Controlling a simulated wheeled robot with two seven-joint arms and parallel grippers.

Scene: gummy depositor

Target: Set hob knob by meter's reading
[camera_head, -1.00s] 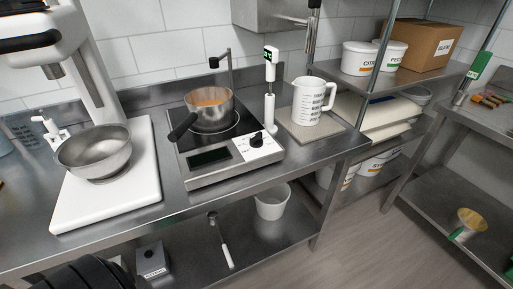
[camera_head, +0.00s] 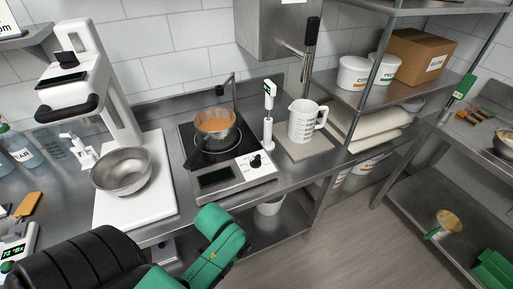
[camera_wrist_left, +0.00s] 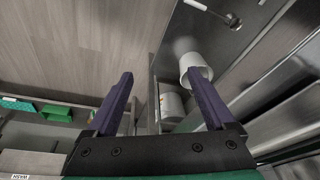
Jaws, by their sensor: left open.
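The hob (camera_head: 215,180) stands on the steel counter, with a dark display and a black knob (camera_head: 255,162) on its white front panel. The knob's exact setting is too small to read. A pot (camera_head: 214,130) with orange contents sits on the hob. A white meter (camera_head: 14,249) at the lower left edge has a lit display that seems to read 72 °Bx. My left arm comes in low in the head view, in front of the counter; its fingers do not show there. In the left wrist view my left gripper (camera_wrist_left: 161,95) is open and empty, over the lower shelf and floor.
A white device with a green display (camera_head: 269,88) stands upright right of the hob, beside a measuring jug (camera_head: 303,121). A steel bowl (camera_head: 121,171) sits on the white mixer base left of the hob. A white bucket (camera_wrist_left: 193,68) is below the counter.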

